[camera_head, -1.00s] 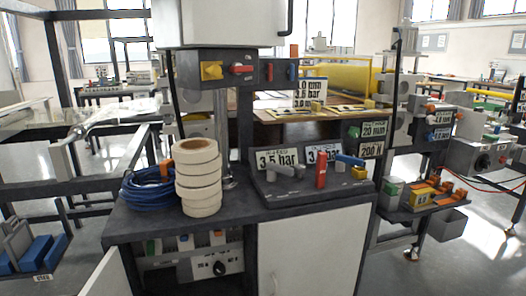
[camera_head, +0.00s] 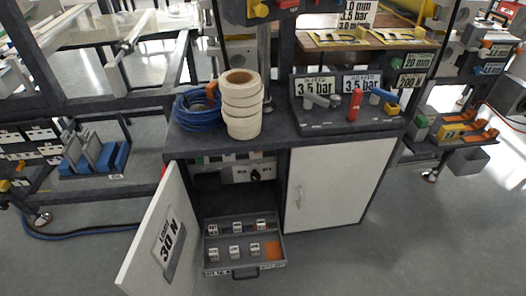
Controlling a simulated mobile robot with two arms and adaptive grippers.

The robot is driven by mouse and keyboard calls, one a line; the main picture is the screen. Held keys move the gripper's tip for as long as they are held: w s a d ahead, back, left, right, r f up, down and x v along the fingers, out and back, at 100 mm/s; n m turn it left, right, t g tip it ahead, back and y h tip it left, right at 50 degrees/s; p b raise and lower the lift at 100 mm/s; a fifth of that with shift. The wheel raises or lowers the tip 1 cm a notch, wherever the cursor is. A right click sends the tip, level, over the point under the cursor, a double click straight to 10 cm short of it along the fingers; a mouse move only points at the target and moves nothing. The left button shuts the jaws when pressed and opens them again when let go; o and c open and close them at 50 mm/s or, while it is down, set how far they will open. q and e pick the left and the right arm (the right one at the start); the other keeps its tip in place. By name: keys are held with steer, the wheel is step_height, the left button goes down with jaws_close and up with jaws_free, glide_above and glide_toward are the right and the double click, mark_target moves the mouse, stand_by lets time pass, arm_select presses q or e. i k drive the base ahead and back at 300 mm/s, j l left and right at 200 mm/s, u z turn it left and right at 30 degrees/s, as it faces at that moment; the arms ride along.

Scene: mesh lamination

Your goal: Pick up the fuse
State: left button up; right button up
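Several small white-and-grey blocks, which look like fuses (camera_head: 235,252), sit in two rows in a grey tray (camera_head: 279,266) low in the open cabinet. An orange patch (camera_head: 274,249) lies at the tray's front right, where no block sits. The blocks' labels are too small to read. Neither of my grippers is in view.
The cabinet's left door (camera_head: 160,245), marked 30 N, stands open toward the front left. Its right door (camera_head: 338,180) is shut. Rolls of white tape (camera_head: 243,112) and a blue cable coil (camera_head: 199,113) lie on top. The floor in front is clear.

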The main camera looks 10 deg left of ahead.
mark_target(213, 229)
steer(key=k+j, duration=0.15)
steer(key=j, duration=0.15)
steer(key=k+j, duration=0.15)
steer(key=j, duration=0.15)
steer(key=k+l, duration=0.2)
steer(key=k, duration=0.2)
steer(key=k+l, duration=0.25)
steer(key=k, duration=0.15)
steer(key=k+l, duration=0.2)
steer(key=k, duration=0.15)
steer(key=i+l+u, duration=0.4)
steer(key=i+u, duration=0.15)
